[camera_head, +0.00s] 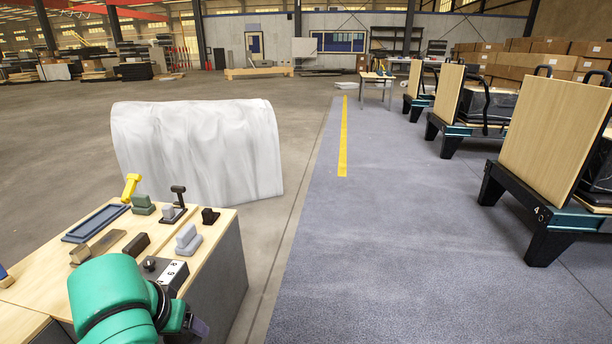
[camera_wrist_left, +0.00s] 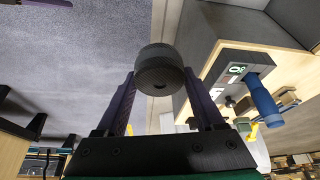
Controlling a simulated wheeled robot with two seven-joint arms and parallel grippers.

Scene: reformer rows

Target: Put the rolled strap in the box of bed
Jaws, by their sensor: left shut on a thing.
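In the left wrist view, a dark, round rolled strap (camera_wrist_left: 160,68) with a woven surface sits between the fingertips of my left gripper (camera_wrist_left: 158,82), which is shut on it. In the head view my left gripper (camera_head: 198,326) is low at the workbench's right side, largely hidden behind my green arm; the strap cannot be made out there. The beds stand in a row on the right; the nearest bed (camera_head: 543,215) has an upright wooden panel (camera_head: 555,128) and dark parts behind it. Its box cannot be clearly told from here. My right gripper is not in view.
A wooden workbench (camera_head: 215,232) at lower left carries a blue tray (camera_head: 96,222), a yellow tool (camera_head: 130,187) and several small blocks. A white-covered bulk (camera_head: 200,150) stands behind it. The grey floor mat (camera_head: 370,250) between bench and beds is clear.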

